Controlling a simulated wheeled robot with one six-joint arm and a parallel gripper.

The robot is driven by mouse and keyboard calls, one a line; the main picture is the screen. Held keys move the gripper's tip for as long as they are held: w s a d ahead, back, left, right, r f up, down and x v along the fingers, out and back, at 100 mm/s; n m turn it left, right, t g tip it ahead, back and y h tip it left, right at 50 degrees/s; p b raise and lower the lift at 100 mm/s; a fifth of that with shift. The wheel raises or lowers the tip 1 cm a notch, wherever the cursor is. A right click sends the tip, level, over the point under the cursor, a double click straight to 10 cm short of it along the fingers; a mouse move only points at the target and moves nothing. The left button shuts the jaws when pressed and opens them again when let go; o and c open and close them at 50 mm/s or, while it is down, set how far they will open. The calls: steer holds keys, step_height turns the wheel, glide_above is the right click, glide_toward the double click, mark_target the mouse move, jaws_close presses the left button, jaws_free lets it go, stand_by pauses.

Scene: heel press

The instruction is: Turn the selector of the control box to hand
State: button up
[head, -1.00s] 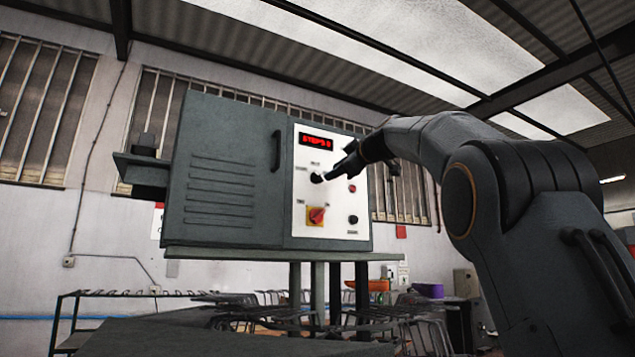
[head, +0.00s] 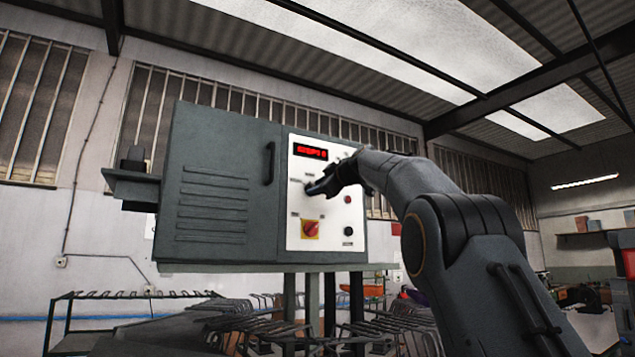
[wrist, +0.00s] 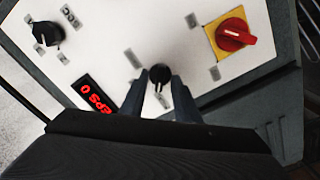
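The control box (head: 222,190) is grey with a white front panel (head: 293,225). In the wrist view a black round knob with a pale pointer line (wrist: 160,75), which I take as the selector, sits between the fingers of my gripper (wrist: 161,80). One finger is on each side of it, with no clear gap at the tips. The pointer line is toward the wrist. Small labels (wrist: 132,58) lie around the knob, too blurred to read. In the head view my gripper (head: 322,183) reaches the panel below the display and hides the knob.
A red switch on a yellow plate (wrist: 232,36) is near my gripper; it also shows in the head view (head: 310,229). Another black knob (wrist: 47,34) is beside the red display (wrist: 90,98). A red button (head: 348,199) and a black one (head: 348,231) are at the panel's right.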

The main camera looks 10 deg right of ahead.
steer(key=shift+w, duration=0.2)
jaws_close()
steer(key=shift+m, duration=0.4)
steer(key=m+p, duration=0.1)
steer(key=m, duration=1.8)
stand_by(0.5)
